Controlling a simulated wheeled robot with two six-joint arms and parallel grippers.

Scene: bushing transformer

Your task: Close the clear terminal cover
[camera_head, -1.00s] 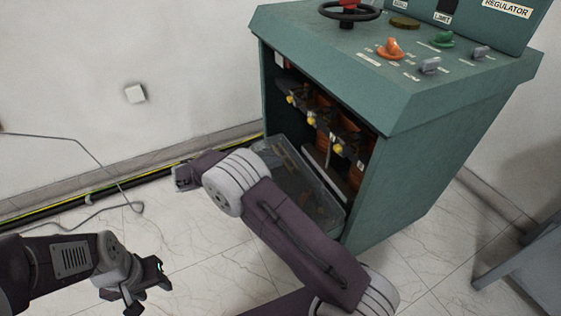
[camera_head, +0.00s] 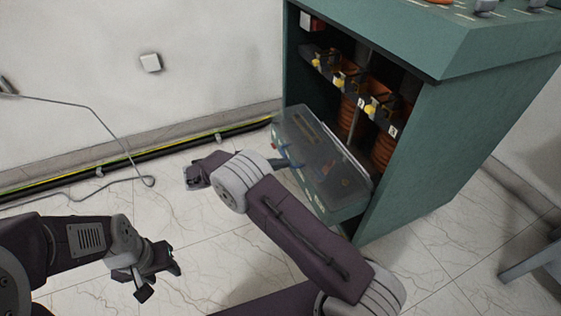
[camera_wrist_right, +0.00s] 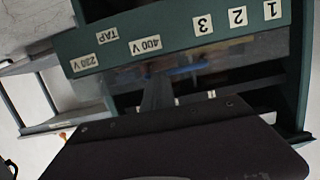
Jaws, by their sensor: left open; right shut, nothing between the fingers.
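The clear terminal cover (camera_head: 338,168) hangs tilted outward at the lower front of the green cabinet (camera_head: 440,150), and the terminal opening above it is uncovered. My right gripper (camera_head: 291,163) is shut and empty, its dark tip at the left side of the cover; I cannot tell whether they touch. In the right wrist view my shut fingers (camera_wrist_right: 156,92) point toward the cabinet front, beside the see-through cover. My right forearm hides part of the cover's near side in the head view. My left gripper (camera_head: 163,272) is open and empty over the floor at the lower left.
Terminals with yellow parts (camera_head: 342,82) and copper-coloured coils (camera_head: 385,145) sit inside the cabinet. Black and yellow cables (camera_head: 130,160) run along the wall base. A grey stand (camera_head: 535,258) is at the right. Labels such as 400 V (camera_wrist_right: 145,46) show upside down in the wrist view.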

